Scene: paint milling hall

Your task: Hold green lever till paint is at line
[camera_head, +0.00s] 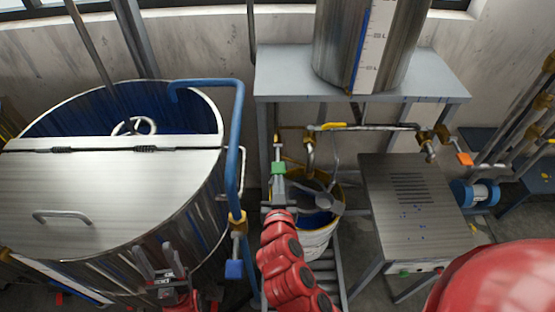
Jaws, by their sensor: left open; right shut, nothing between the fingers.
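The green lever (278,168) sits on a valve at the left end of the pipework, above the bucket's left side. My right gripper (279,188) is shut just below it; I cannot tell whether the fingers touch it. Blue paint (318,218) shows inside the white and yellow bucket (316,243). A grey part and my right arm hide some of the bucket, and I cannot make out a line on it. A steel tank (331,40) on the bench has a scale (374,45) with a blue strip beside it. My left gripper (160,262) is open and empty before the large vat.
The large steel vat (190,225) fills the left side. A blue pipe with a blue lever (234,269) stands between it and the bucket. A yellow lever (334,126) and an orange lever (464,159) are on the pipework. A grey metal cabinet (412,205) stands right of the bucket.

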